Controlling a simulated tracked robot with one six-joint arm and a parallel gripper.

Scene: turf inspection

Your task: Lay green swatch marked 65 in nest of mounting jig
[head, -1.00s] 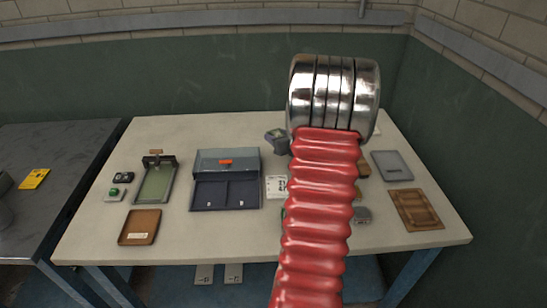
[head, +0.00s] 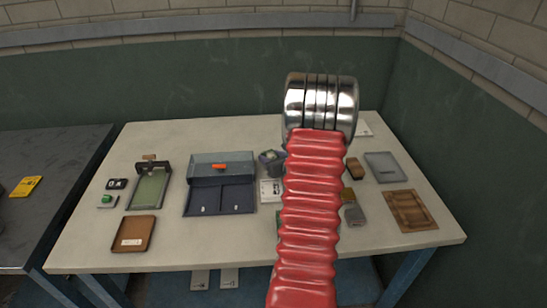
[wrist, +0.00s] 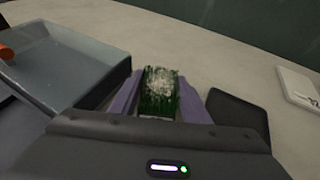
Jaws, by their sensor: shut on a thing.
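My gripper (wrist: 160,98) is shut on a green swatch (wrist: 158,82), a grassy block with pale flecks on top, between its two purple fingers in the wrist view. No number can be read on it. In the head view my gripper (head: 270,157) shows small and dark beside my red arm sleeve, above the table near the grey case, with a bit of green at it. A wooden frame with a recess (head: 410,210) lies at the right of the table, and a green-bedded device with a black clamp (head: 150,186) lies at the left. I cannot tell which is the mounting jig.
The grey case (head: 222,170) with an orange latch stands open left of my gripper. A brown tray (head: 134,233) lies front left and a grey plate (head: 383,167) back right. A white card (head: 269,191) and small blocks lie mid-table, partly hidden by my arm.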

